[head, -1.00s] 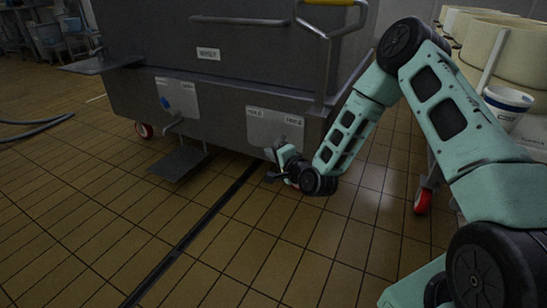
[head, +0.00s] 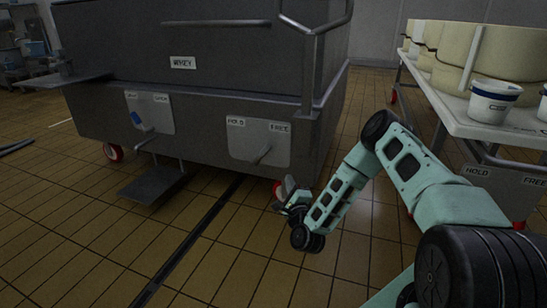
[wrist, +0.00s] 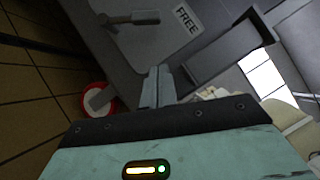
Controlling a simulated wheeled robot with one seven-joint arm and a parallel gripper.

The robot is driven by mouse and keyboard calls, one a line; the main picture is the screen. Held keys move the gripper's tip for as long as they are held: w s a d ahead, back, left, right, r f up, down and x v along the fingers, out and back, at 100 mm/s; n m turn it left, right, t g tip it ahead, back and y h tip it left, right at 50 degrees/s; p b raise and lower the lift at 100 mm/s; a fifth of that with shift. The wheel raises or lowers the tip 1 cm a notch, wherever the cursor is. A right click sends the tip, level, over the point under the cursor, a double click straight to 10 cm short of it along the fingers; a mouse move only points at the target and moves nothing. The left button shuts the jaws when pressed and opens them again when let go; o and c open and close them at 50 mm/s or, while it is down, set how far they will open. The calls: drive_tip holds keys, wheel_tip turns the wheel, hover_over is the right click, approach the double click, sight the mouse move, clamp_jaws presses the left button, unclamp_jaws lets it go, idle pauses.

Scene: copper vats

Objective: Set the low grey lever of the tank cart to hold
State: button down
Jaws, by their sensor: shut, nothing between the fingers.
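The tank cart (head: 200,95) is a dark grey metal vat labelled WHEY. Low on its side is a pale plate (head: 240,143) marked HOLD at left and FREE at right. The low grey lever (head: 262,156) sticks out from this plate, between the labels; I cannot tell its exact setting. My gripper (head: 287,188) is to the lower right of the plate, apart from the lever. In the wrist view my gripper (wrist: 157,85) has its fingers together and empty. The lever (wrist: 130,18) shows beyond them, beside the FREE label (wrist: 186,18).
A red wheel (head: 277,189) is close by my gripper. A table (head: 470,123) with pale tubs stands at right. Tiled floor in front is clear.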

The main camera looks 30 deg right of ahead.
drive_tip(key=a+r+b+x, duration=0.1)
drive_tip(key=a+b+x, duration=0.1)
drive_tip(key=b+x, duration=0.5)
drive_tip(key=x, duration=0.6)
drive_tip(key=shift+w+a+b, duration=0.25)
drive_tip(key=shift+b, duration=0.1)
drive_tip(key=w+a+r+n+g+p, duration=0.2)
drive_tip(key=w+a+n+g+p, duration=0.1)
drive_tip(key=p, duration=0.7)
drive_tip(key=w+a+r+n+g+y+p, duration=0.1)
drive_tip(key=w+a+r+n+g+p, duration=0.1)
drive_tip(key=w+a+n+g+p, duration=0.2)
drive_tip(key=shift+w+a+n+p, duration=0.7)
drive_tip(key=shift+w+n+p, duration=1)
drive_tip(key=shift+p, duration=1.5)
drive_tip(key=shift+w+a+f, duration=0.1)
drive_tip(key=shift+w, duration=0.05)
